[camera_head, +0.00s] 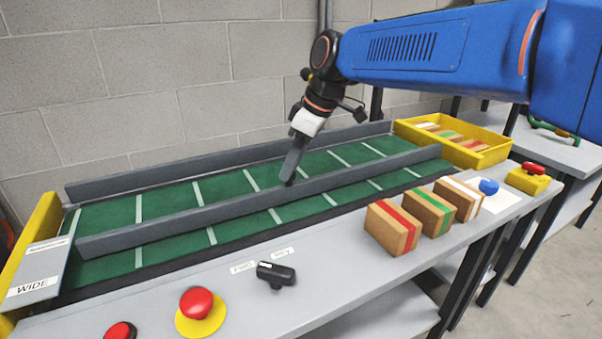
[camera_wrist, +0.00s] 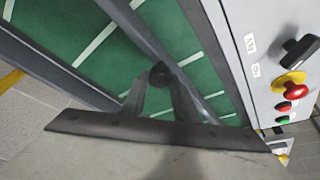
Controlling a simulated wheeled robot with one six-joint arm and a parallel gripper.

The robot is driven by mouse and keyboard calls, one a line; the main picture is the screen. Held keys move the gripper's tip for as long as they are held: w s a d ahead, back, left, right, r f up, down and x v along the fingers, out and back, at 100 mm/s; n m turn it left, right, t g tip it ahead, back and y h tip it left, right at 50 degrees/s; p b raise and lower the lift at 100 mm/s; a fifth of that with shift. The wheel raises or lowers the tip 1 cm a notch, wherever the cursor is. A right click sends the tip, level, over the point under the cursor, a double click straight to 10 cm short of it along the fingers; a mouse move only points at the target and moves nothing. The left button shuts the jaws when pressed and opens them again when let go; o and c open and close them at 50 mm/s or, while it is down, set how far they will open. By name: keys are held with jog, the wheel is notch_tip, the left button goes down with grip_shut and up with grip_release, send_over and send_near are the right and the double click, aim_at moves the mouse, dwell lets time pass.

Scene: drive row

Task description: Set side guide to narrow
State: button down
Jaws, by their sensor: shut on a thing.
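The near side guide (camera_head: 220,206) is a long grey bar lying lengthwise over the green belt (camera_head: 120,212), apart from the far grey rail (camera_head: 180,172). It also shows in the wrist view (camera_wrist: 135,27). My gripper (camera_head: 289,180) reaches down to the middle of this guide. In the wrist view my gripper (camera_wrist: 160,88) has its fingers around a round dark knob (camera_wrist: 161,73) on the guide and is shut on it. A plate at the belt's left end (camera_head: 38,275) reads WIDE. The fingertips are partly hidden in the head view.
Striped cartons (camera_head: 392,227) stand on the grey front ledge. A yellow tray (camera_head: 490,155) with cartons is at the belt's right end. A black switch (camera_head: 276,273), red button (camera_head: 196,302) and yellow button box (camera_head: 528,179) are along the ledge. The belt is empty.

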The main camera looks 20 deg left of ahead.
jog(key=shift+w+a+r, duration=0.1)
jog(key=shift+w+a, duration=0.4)
jog(key=shift+w, duration=0.1)
jog(key=c, duration=1.4)
grip_release()
jog(key=shift+w+a, duration=0.1)
jog(key=v, duration=1.7)
jog(key=shift+d, duration=0.2)
